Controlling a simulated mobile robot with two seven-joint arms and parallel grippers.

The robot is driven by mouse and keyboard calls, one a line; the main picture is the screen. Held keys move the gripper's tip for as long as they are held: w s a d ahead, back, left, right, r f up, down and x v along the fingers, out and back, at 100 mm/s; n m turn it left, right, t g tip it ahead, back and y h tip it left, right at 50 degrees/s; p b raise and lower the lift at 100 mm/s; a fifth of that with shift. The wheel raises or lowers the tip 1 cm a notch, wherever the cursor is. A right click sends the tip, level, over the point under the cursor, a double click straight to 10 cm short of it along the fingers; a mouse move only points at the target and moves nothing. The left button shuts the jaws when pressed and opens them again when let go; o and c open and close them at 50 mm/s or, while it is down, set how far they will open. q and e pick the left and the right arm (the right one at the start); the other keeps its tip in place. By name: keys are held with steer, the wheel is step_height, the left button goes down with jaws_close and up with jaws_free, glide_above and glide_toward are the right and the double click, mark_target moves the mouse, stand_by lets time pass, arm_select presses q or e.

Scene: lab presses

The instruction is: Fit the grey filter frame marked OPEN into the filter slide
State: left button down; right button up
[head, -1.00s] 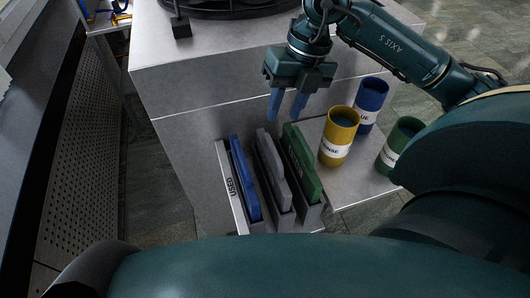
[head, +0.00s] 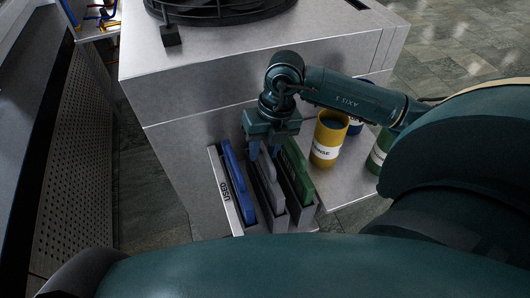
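A grey filter frame (head: 269,185) stands on edge in the middle slot of a rack, between a blue frame and a green frame. No OPEN mark can be read on it. My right gripper (head: 264,152) points down at the far end of the grey frame, its blue fingers apart. The fingertips are low by the frame's top edge; whether they touch it cannot be told. My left gripper is out of view. I cannot make out the filter slide.
The rack (head: 224,191), labelled USED at left, also holds the blue frame (head: 238,185) and green frame (head: 299,172). A yellow cup (head: 328,140), a partly hidden blue cup (head: 356,126) and a green cup (head: 380,150) stand to the right. A grey cabinet (head: 205,75) rises behind.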

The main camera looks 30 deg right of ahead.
steer(key=shift+f, duration=0.45)
jaws_close()
